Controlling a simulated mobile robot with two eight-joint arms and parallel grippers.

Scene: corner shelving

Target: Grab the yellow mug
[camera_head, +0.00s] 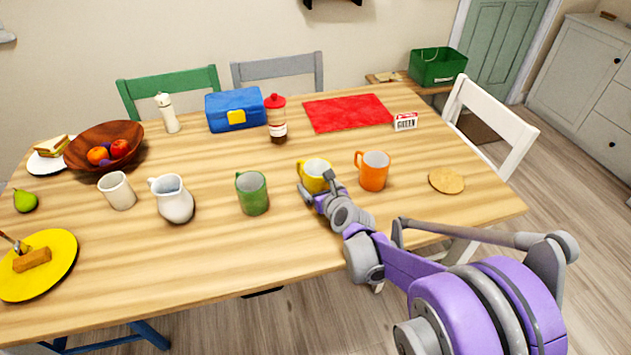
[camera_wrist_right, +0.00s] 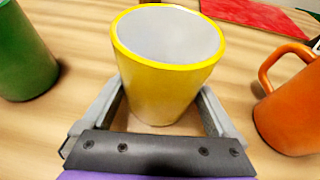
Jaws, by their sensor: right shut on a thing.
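The yellow mug (camera_head: 314,175) stands on the wooden table between a green mug (camera_head: 252,193) and an orange mug (camera_head: 373,171). My right gripper (camera_head: 318,190) is at the mug's near side, shut on it. In the right wrist view the yellow mug (camera_wrist_right: 165,75) is upright with a pale inside, and the fingers of my right gripper (camera_wrist_right: 160,110) lie on either side of its body. The mug's handle is not clearly visible. My left gripper is not in view.
A white pitcher (camera_head: 172,198) and a white cup (camera_head: 117,190) stand to the left. Behind are a sauce bottle (camera_head: 276,120), a blue lunchbox (camera_head: 235,109) and a red mat (camera_head: 348,113). A round coaster (camera_head: 446,181) lies right, with clear table around it.

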